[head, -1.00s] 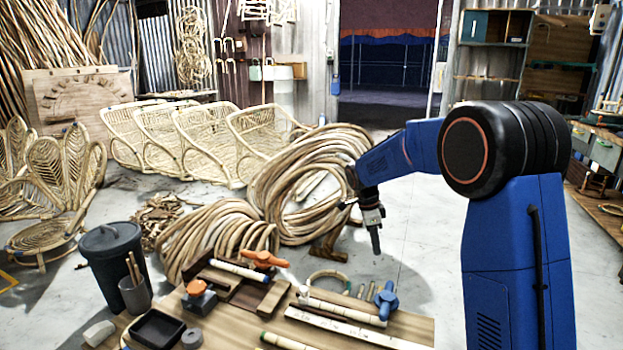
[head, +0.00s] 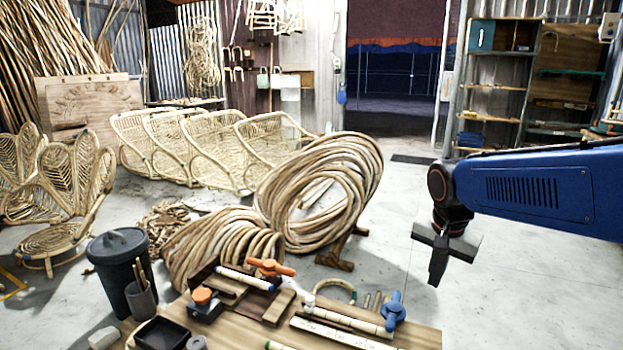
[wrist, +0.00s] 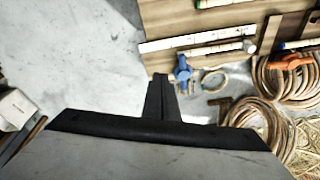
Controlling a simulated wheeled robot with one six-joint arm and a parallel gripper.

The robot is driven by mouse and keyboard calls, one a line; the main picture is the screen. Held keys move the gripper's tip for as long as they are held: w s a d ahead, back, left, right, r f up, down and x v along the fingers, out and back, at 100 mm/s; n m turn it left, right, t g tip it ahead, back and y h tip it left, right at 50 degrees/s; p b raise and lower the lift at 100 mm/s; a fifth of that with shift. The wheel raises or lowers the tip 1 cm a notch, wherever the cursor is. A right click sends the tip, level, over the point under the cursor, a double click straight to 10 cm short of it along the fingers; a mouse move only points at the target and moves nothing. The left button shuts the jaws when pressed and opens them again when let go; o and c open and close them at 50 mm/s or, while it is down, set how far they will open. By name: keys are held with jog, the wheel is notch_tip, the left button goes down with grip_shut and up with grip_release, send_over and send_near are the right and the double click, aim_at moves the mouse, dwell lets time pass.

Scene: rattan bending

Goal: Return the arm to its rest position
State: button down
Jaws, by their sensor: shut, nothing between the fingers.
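My gripper (head: 437,268) hangs at the end of my blue arm at the right of the head view, pointing down in free air. It is to the right of the wooden workbench (head: 425,338) and apart from it. Its fingers are shut and hold nothing. In the wrist view the dark closed fingers (wrist: 161,99) reach up toward the bench edge, with grey floor to their left. My arm stretches in from the right edge of the head view.
The bench carries a blue-handled clamp (head: 392,312), an orange-handled clamp (head: 270,267), pale poles and a black tray (head: 161,334). Rattan coils (head: 320,190) stand behind it. Shelves (head: 490,90) are at the back right. The concrete floor (head: 400,200) between is clear.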

jog(key=s+f+n+t, duration=0.1)
jog(key=s+n, duration=0.3)
jog(key=s, duration=0.5)
jog(key=s+d+f+n+t, duration=0.1)
jog(key=s+n, duration=0.3)
jog(key=s, duration=0.6)
jog(key=shift+f+t+y, duration=0.3)
jog(key=shift+f+y, duration=0.1)
jog(key=shift+f, duration=0.35)
jog(key=shift+s, duration=0.1)
